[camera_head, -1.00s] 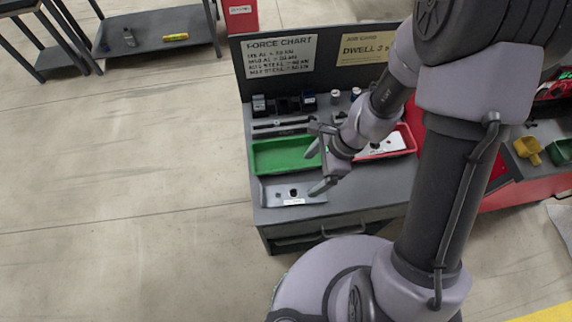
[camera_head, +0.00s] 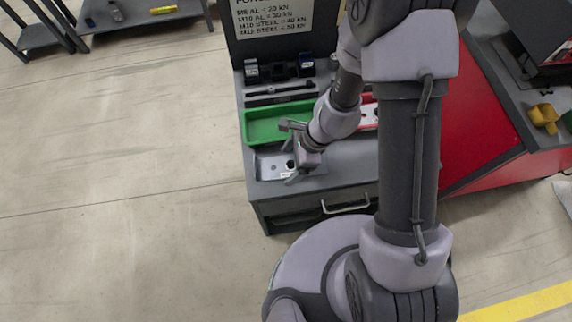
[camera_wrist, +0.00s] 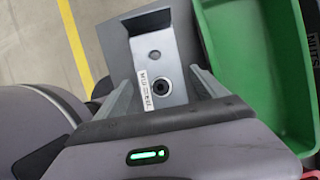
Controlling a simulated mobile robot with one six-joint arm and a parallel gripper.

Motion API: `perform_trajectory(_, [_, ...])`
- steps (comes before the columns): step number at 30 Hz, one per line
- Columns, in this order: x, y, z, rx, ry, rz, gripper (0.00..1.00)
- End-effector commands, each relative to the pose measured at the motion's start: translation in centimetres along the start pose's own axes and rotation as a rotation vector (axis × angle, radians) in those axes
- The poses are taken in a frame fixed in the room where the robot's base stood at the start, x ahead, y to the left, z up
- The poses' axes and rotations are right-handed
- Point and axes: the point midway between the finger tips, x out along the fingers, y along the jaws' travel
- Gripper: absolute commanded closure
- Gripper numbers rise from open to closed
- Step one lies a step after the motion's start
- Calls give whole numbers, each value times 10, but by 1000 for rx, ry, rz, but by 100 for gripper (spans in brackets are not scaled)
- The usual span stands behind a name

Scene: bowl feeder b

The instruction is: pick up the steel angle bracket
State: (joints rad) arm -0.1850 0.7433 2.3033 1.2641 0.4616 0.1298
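The steel angle bracket (camera_head: 270,168) is a grey metal plate with a dark round hole and a white label. It lies on the bench's front left part, in front of the green tray. My gripper (camera_head: 289,153) is over the bracket's right part. In the wrist view my gripper (camera_wrist: 160,80) is open, with one finger on each side of the bracket. Gaps show between fingers and plate, and nothing is held. The height above the bench is hard to tell.
The green tray (camera_head: 250,128) is close behind the bracket, and it is right beside one finger in the wrist view (camera_wrist: 222,60). A red tray (camera_head: 368,116) is partly hidden behind my arm. Dark fixtures (camera_head: 280,72) stand at the back. The bench's front edge is close.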

Motion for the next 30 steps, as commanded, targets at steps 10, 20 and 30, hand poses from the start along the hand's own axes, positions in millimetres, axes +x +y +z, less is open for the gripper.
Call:
perform_trajectory(10, [0,0,0,0,0,0,89])
perform_trajectory(20, [-2,0,1,-1,-1,0,98])
perform_trajectory(30, [-31,0,13,-1,-1,-1,98])
